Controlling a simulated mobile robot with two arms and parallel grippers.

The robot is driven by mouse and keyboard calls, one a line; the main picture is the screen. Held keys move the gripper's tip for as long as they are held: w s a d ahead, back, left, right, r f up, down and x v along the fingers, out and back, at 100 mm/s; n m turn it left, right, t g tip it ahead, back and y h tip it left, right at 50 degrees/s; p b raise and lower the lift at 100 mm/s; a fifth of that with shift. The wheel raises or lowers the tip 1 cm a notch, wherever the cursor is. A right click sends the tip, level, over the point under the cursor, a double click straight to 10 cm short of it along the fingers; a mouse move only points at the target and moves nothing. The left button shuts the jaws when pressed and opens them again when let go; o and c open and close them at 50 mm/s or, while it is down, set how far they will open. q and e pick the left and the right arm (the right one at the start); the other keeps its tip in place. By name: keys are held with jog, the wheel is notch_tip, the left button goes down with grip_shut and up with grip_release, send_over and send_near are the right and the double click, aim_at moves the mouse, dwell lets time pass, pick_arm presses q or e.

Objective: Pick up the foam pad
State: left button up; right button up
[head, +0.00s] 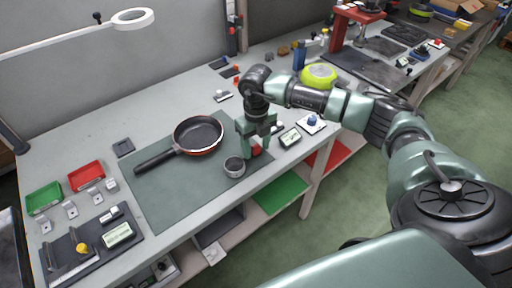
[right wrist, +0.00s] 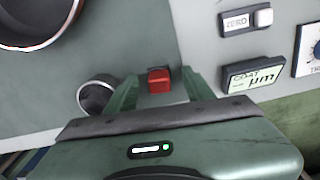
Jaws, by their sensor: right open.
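A small red block (head: 256,150) lies on the right part of the green-grey mat; it may be the foam pad, but I cannot tell for sure. My right gripper (head: 259,143) points down over it, open. In the right wrist view the red block (right wrist: 159,80) shows between the two fingers of the right gripper (right wrist: 160,88), with a gap on either side. The fingers partly hide the block in the head view. My left gripper is not in view.
A small metal cup (head: 234,167) stands close to the left finger. A frying pan (head: 199,136) lies on the mat (head: 165,198). A coating gauge (head: 290,137) and a ZERO-labelled piece (right wrist: 246,21) lie to the right. Red (head: 86,177) and green (head: 44,198) trays sit far left.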

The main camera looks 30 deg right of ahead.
aim_at(256, 146)
jog(key=shift+f, duration=0.25)
grip_shut()
jog(key=shift+r, duration=0.15)
notch_tip(256, 146, up, 20)
jog(key=b, duration=0.2)
dwell(0.3)
